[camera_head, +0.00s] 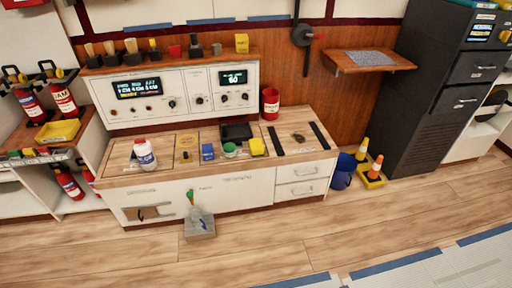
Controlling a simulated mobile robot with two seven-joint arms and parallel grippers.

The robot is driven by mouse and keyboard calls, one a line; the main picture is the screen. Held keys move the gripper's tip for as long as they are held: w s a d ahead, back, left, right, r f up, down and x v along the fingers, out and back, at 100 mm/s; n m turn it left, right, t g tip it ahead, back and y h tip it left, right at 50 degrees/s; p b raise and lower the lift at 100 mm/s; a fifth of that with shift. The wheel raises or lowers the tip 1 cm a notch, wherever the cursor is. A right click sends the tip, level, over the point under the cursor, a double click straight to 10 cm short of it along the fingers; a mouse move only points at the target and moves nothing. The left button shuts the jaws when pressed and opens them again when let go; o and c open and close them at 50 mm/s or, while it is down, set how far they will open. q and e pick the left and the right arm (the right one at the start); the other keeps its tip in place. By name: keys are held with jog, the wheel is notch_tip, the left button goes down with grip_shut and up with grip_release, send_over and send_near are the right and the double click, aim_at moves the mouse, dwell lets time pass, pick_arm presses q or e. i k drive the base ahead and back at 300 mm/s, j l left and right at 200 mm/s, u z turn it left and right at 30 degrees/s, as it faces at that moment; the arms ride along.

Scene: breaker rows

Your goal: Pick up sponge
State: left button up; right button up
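A small yellow block (257,146), which looks like the sponge, lies on the workbench top (302,128) right of its middle. It is beside a green-topped round item (229,150) and in front of a black tray (236,132). Another yellow block (242,43) stands on the ledge above the control panel. At this size I cannot be certain which is the sponge. Neither of my grippers shows in the head view.
A blue bucket (343,170) and orange cones (377,166) are right.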

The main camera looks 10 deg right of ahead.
aim_at(257, 149)
jog(key=i+l+u, duration=0.15)
jog(key=i+l, duration=0.15)
jog(key=i, duration=0.25)
jog(key=i+l+u, duration=0.1)
jog(key=i+l, duration=0.25)
jog(key=i, duration=0.15)
